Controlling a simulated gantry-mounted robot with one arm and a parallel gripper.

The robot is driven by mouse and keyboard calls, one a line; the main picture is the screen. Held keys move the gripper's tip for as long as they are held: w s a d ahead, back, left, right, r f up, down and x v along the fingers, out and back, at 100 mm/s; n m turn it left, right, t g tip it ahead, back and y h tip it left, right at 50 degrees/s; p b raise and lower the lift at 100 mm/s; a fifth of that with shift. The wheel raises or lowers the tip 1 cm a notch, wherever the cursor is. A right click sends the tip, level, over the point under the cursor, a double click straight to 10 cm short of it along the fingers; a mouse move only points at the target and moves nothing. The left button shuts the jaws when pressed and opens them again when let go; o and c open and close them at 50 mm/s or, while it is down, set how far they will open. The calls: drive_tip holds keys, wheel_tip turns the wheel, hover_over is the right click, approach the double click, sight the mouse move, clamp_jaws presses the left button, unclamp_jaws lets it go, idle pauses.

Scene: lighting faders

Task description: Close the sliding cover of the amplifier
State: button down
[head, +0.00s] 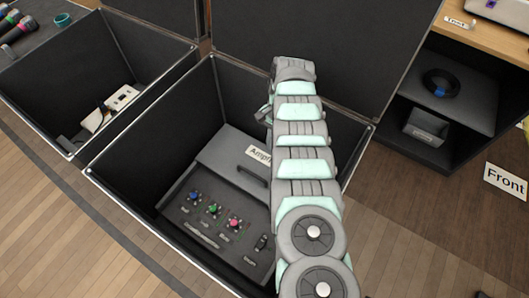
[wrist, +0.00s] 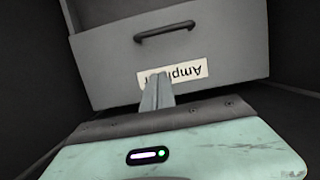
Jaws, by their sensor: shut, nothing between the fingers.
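The amplifier (head: 177,205) sits low inside a black open case. Its grey sliding cover (head: 220,150) lies at the back part, with a label and a dark handle (head: 252,175) near its front edge. In front of the cover, the control panel with blue, green and pink knobs is exposed. My arm reaches over the case and hides the right part of the cover. In the wrist view, my gripper (wrist: 158,80) is shut and empty, its tips overlapping the upside-down label (wrist: 190,72). The handle (wrist: 165,32) is beyond the tips. Whether the tips touch the cover is unclear.
The case walls (head: 120,150) rise around the amplifier, and its raised lid (head: 350,50) stands behind. Another open case (head: 120,40) with a few items is at the left. A shelf unit (head: 450,130) holds a coiled black cable at the right.

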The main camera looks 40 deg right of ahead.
sight(266, 169)
drive_tip(key=b+x, duration=0.2)
drive_tip(key=x, duration=0.7)
drive_tip(key=shift+s+f+b, duration=0.1)
drive_tip(key=shift+f+b, duration=0.15)
drive_tip(key=shift+b, duration=0.15)
drive_tip(key=p, duration=0.1)
drive_tip(key=r+p, duration=0.1)
drive_tip(key=shift+s+a+r+p, duration=0.1)
drive_tip(key=shift+a+r+p, duration=0.05)
drive_tip(key=shift+a+p, duration=0.2)
drive_tip(key=a+p, duration=0.1)
drive_tip(key=p, duration=0.1)
drive_tip(key=shift+a+r+p, duration=0.1)
drive_tip(key=shift+r+p, duration=0.1)
drive_tip(key=shift+p, duration=0.1)
drive_tip(key=shift+s+a+p, duration=0.15)
drive_tip(key=shift+a+p, duration=0.55)
drive_tip(key=shift+p, duration=0.25)
drive_tip(key=shift+s+a+f, duration=0.1)
drive_tip(key=shift+a+f, duration=0.1)
drive_tip(key=shift+a, duration=0.05)
drive_tip(key=shift+a+r+p, duration=0.1)
drive_tip(key=shift+p, duration=0.25)
